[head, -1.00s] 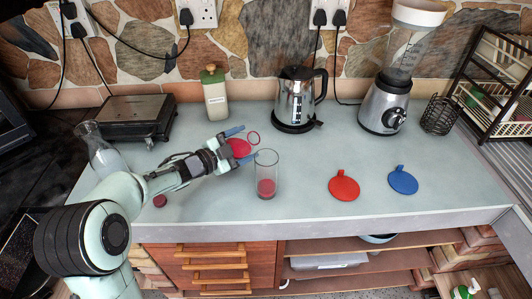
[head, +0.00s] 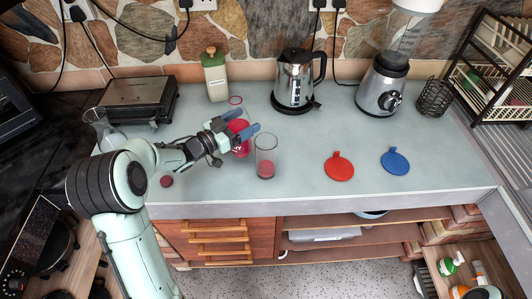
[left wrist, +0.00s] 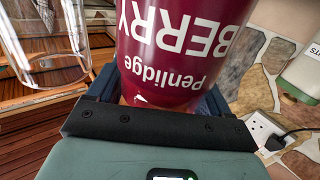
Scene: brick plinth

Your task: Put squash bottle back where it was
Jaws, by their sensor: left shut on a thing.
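The squash bottle (head: 239,126), clear with a dark red berry label, stands roughly upright in my left gripper (head: 235,131). Its open neck ring is at the top; I cannot tell whether its base touches the counter. In the left wrist view the label of the squash bottle (left wrist: 178,48) fills the middle, between the blue fingers. A small dark red cap (head: 167,181) lies near the counter's front left.
On the counter (head: 300,190) a grill (head: 137,100) and a green-lidded canister (head: 215,77) stand at the back left. A kettle (head: 294,80), blender (head: 383,88) and wire holder (head: 434,98) stand at the back right. Red (head: 339,167) and blue (head: 395,161) round mats lie front right.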

